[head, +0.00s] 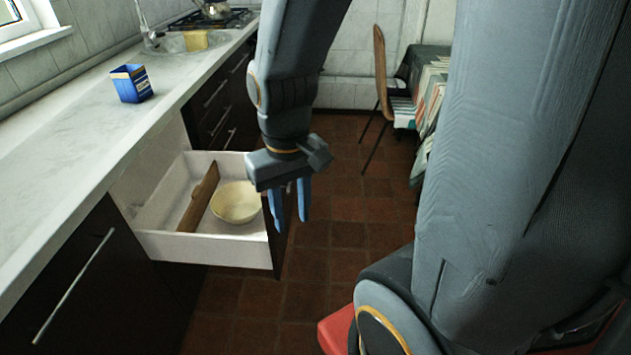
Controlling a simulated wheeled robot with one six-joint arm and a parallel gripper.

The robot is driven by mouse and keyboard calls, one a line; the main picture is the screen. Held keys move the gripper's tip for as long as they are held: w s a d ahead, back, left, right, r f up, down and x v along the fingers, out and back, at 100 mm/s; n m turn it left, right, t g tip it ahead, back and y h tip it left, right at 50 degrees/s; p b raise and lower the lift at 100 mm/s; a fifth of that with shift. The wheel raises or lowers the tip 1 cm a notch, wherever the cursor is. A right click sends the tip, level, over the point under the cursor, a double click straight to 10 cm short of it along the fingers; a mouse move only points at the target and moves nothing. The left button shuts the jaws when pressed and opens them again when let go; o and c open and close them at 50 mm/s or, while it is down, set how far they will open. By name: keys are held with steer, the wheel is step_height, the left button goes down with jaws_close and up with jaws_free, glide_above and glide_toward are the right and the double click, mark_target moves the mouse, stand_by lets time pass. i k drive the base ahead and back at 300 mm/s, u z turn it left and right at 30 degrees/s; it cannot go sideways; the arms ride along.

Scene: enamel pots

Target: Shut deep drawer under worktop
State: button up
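The deep drawer (200,248) under the white worktop (75,150) is pulled well out. Its white inside shows, with a brown wooden divider (199,198) and a cream bowl (237,203) to the right of the divider. Its dark front panel (283,238) faces right, and its handle is mostly hidden. My gripper (290,212) points down with its two blue fingers apart. In the picture it overlaps the drawer's front edge at the right. I cannot tell whether it touches the front. Nothing shows between the fingers.
A blue box (131,83) stands on the worktop. Beyond are a sink (180,44) with a yellow sponge-like block and a hob with a kettle (215,10). A chair (381,75) and a cloth-covered table (430,85) stand at the back right. The tiled floor (335,215) between is clear.

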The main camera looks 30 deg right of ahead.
mark_target(258, 243)
steer(key=z, duration=1.15)
steer(key=i, duration=1.25)
steer(key=u, duration=1.4)
steer(key=k, duration=0.35)
steer(key=u, duration=0.35)
